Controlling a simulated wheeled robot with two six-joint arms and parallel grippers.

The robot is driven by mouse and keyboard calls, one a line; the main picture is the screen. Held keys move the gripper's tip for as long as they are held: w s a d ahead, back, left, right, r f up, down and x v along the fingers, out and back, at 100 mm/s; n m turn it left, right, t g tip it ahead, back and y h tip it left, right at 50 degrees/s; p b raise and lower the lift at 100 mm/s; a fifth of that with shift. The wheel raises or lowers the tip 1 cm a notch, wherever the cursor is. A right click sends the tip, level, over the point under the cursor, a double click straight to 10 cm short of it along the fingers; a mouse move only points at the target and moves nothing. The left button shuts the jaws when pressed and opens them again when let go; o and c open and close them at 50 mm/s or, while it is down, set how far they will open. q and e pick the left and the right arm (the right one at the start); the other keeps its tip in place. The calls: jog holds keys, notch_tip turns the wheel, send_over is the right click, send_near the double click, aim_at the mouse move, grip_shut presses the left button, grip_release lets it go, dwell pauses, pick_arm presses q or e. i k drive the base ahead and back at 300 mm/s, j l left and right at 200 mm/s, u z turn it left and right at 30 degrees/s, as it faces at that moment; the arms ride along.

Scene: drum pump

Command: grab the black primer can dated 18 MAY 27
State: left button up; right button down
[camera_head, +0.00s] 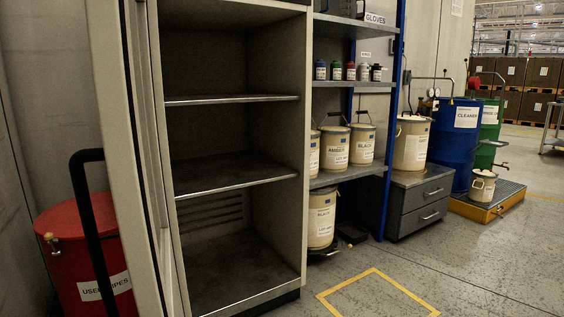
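A cream can labelled BLACK (362,146) stands on the middle shelf of the blue-posted rack, at the right end of its row. A can labelled AMBER (336,149) stands just left of it. A third can (314,154) is partly hidden behind the cabinet edge, and its label cannot be read. Another can labelled BLACK (321,221) stands low down under that shelf, near the floor. The date lines on the labels are too small to read. Neither of my grippers is in view.
An open, empty grey cabinet (232,181) stands left of the rack. A red bin (83,255) is at far left. A larger can (411,145) sits on a grey drawer unit (420,205). A blue drum (457,150) stands right. Floor ahead, with a yellow outline (377,296), is clear.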

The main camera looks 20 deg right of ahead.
aim_at(376, 69)
jog(key=i+l, duration=0.1)
jog(key=l, duration=0.4)
jog(key=i+l, duration=0.15)
jog(key=l, duration=0.35)
jog(key=i+l+u, duration=0.1)
jog(key=l, duration=0.4)
jog(key=i+l, duration=0.1)
jog(key=l, duration=0.4)
jog(key=i+l, duration=0.25)
jog(key=l, duration=0.25)
jog(key=i+l+u, duration=0.1)
jog(key=l, duration=0.45)
jog(key=i+l, duration=0.35)
jog(key=l, duration=0.15)
jog(key=i+l+u, duration=0.1)
jog(key=l, duration=0.45)
jog(key=i+l, duration=0.3)
jog(key=l, duration=0.25)
jog(key=i+l+u, duration=0.1)
jog(key=l, duration=0.45)
jog(key=i+l, duration=0.3)
jog(key=l, duration=0.25)
jog(key=i+l+u, duration=0.1)
jog(key=l, duration=0.45)
jog(key=i, duration=0.05)
